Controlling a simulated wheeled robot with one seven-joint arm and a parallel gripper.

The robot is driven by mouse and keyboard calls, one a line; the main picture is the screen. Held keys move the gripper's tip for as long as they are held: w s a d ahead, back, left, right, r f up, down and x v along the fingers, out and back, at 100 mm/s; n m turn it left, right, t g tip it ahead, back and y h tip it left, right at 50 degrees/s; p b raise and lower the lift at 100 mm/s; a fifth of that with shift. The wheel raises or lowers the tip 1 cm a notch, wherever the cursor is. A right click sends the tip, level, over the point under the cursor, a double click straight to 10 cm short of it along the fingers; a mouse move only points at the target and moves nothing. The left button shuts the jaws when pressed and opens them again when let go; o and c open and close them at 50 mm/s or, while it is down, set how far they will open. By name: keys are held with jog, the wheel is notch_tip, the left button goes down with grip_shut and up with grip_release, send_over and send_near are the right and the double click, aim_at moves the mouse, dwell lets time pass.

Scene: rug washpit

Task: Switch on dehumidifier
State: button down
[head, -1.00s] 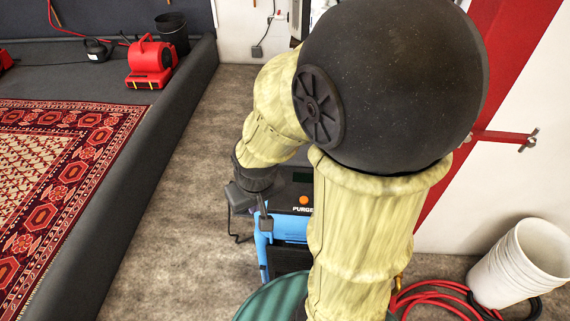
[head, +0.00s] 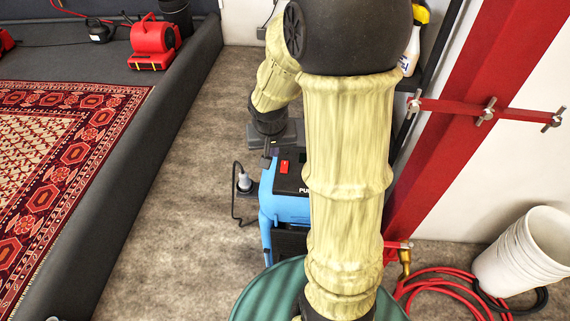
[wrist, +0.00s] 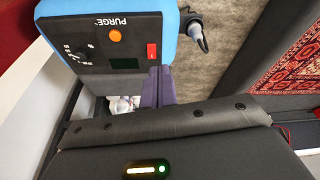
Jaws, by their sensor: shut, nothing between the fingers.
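The blue dehumidifier (head: 284,208) stands on the floor, partly hidden behind my arm. Its black top panel carries a red rocker switch (head: 285,166), which also shows in the wrist view (wrist: 152,51). In the wrist view the panel (wrist: 95,50) also has an orange PURGE button (wrist: 115,35), a dark display (wrist: 124,63) and a dial (wrist: 72,54). My gripper (head: 267,158) is shut and empty. In the wrist view its fingertips (wrist: 155,70) are close beside the switch; I cannot tell whether they touch it.
A grey plug with a black cable (head: 243,182) is at the dehumidifier's left side. A green drum (head: 262,295) stands in front. A red hose (head: 430,285) and white buckets (head: 522,255) lie right. A rug (head: 60,150) lies left behind a dark kerb. Floor between is clear.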

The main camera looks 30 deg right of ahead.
aim_at(284, 162)
jog(key=w+d+f+m+b, duration=0.1)
jog(key=w+d+f+m, duration=0.1)
jog(key=w+d, duration=0.3)
jog(key=shift+w+d+f+m+h, duration=0.2)
jog(key=shift+d+f+m+h, duration=0.15)
jog(key=shift+f, duration=0.25)
jog(key=shift+f, duration=0.15)
jog(key=b+x, duration=0.1)
jog(key=x, duration=0.3)
jog(key=b+x, duration=0.1)
jog(key=x, duration=0.4)
jog(key=b+x, duration=0.1)
jog(key=x, duration=0.3)
jog(key=shift+a+f, duration=0.3)
jog(key=shift+f, duration=0.1)
jog(key=shift+w+p, duration=0.1)
jog(key=shift+p, duration=0.3)
